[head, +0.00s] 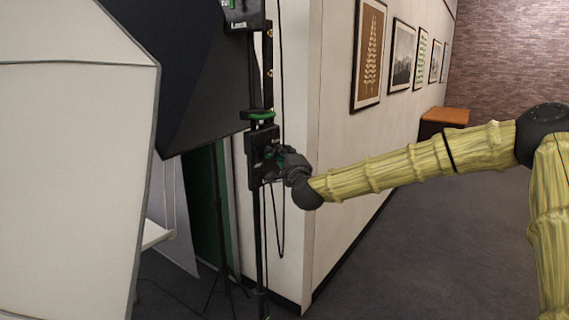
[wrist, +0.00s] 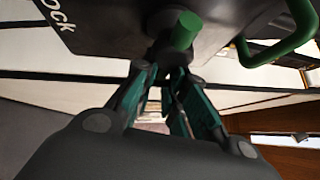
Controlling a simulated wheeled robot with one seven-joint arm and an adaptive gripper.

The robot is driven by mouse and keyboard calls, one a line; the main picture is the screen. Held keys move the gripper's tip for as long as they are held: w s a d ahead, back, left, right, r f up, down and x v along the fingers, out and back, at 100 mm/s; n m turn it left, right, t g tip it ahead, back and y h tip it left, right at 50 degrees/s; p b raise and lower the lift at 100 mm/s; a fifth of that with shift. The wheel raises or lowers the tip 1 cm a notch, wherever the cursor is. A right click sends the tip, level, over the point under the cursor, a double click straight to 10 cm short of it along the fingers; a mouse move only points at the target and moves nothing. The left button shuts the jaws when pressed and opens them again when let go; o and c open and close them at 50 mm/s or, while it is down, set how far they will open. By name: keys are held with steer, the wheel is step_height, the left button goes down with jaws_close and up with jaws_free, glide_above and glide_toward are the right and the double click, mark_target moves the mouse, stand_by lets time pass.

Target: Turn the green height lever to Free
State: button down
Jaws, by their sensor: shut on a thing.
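A black control box (head: 256,158) is fixed to an upright stand pole in the head view. My gripper (head: 274,156) reaches it from the right and covers part of its face. In the wrist view a green lever (wrist: 184,31) sticks out from a dark round hub on the box (wrist: 110,22). My gripper (wrist: 170,78) has its fingers close together at the lever and is shut on it; the exact contact is partly hidden. White letters "ock" show at the upper left of the box. The word Free is not readable in either view.
A green loop handle (wrist: 278,45) is beside the lever in the wrist view. A large white softbox panel (head: 75,170) stands at the left. A cable hangs by the pole. A white wall with framed pictures (head: 368,50) is close behind. Floor (head: 430,250) at the right is clear.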

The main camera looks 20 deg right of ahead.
stand_by(0.4)
steer(key=c, duration=1.5)
jaws_free()
steer(key=shift+a, duration=0.1)
steer(key=shift+o, duration=0.2)
steer(key=s+f, duration=0.2)
steer(key=s, duration=0.9)
steer(key=shift+s, duration=0.4)
